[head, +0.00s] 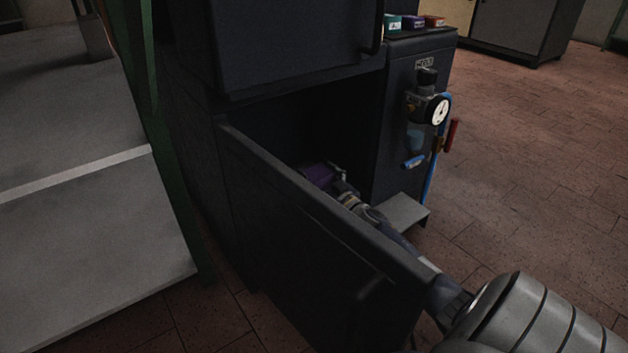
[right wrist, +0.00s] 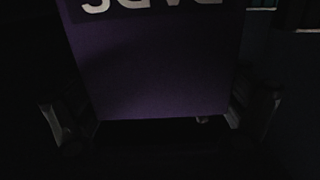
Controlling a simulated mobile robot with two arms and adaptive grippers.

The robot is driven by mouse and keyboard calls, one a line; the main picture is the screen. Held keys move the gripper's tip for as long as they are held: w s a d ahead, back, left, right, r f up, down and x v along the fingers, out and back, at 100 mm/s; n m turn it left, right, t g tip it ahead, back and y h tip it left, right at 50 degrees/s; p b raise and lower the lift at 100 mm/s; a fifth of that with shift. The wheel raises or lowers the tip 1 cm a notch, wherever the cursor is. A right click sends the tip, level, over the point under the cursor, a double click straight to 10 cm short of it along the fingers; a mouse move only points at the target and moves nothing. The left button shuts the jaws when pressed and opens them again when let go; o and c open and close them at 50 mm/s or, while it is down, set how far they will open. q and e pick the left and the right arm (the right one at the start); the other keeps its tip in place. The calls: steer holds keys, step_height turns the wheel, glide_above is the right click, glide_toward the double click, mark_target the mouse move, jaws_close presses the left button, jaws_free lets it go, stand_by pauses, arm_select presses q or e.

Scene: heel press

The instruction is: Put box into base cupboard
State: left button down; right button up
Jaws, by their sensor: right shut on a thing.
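A purple box (head: 318,174) is at the dark opening of the base cupboard (head: 285,118), and its far side is lost in shadow. My right gripper (head: 337,180) is shut on it, with my arm reaching over the open door (head: 310,235) from the lower right. In the right wrist view the purple box (right wrist: 150,70), with white lettering upside down at its top, lies between the two fingers. Whether the box touches the cupboard floor cannot be told. My left gripper is not in view.
Other items (right wrist: 300,14) show dimly at the right wrist view's top right. Small boxes (head: 412,22) sit on top. A grey shelf rack (head: 90,220) stands left.

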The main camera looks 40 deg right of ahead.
steer(key=shift+f, duration=0.1)
steer(key=o, duration=1)
steer(key=shift+o, duration=0.2)
steer(key=shift+s, duration=0.15)
steer(key=s+a+p, duration=0.1)
steer(key=s+p, duration=0.6)
steer(key=s, duration=0.4)
steer(key=shift+s+a, duration=0.2)
steer(key=shift+s, duration=0.15)
